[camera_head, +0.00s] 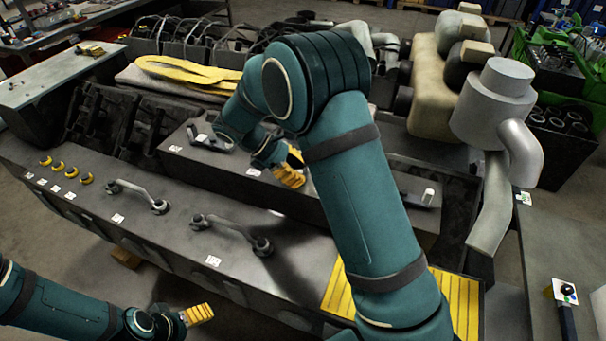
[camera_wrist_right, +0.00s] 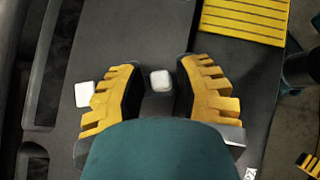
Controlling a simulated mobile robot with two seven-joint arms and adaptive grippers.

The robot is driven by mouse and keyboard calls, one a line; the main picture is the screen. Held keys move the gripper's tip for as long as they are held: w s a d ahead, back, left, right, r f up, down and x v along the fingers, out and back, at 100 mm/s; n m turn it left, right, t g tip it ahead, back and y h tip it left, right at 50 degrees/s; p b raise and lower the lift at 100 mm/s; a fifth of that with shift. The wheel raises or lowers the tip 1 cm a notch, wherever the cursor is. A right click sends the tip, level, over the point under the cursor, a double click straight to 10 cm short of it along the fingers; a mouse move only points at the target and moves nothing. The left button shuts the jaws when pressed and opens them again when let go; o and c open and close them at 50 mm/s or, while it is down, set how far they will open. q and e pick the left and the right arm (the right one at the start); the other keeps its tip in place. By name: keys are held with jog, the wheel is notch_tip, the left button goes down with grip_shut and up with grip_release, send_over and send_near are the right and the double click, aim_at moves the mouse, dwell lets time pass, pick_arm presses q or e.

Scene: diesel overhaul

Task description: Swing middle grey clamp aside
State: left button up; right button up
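A grey clamp (camera_head: 208,138) lies at the left on the dark raised block, and another clamp (camera_head: 418,198) with a white tip lies at the right. No middle clamp is clearly visible in the head view; my right arm covers that part. My right gripper (camera_head: 291,168) is low over the block's middle. In the right wrist view it (camera_wrist_right: 160,84) is open, with yellow fingers on either side of a small white knob (camera_wrist_right: 161,80). Whether the fingers touch the knob cannot be told. My left gripper (camera_head: 197,314) is at the lower left, away from the block, its opening unclear.
Two grey levers (camera_head: 138,192) (camera_head: 232,232) and several yellow rings (camera_head: 59,167) lie on the front ledge. A yellow ribbed mat (camera_head: 455,300) is at the right end. A grey canister with a bent pipe (camera_head: 490,105) stands at the back right. Yellow straps (camera_head: 188,72) lie behind.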

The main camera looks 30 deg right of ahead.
jog(key=v, duration=1)
jog(key=shift+a, duration=0.15)
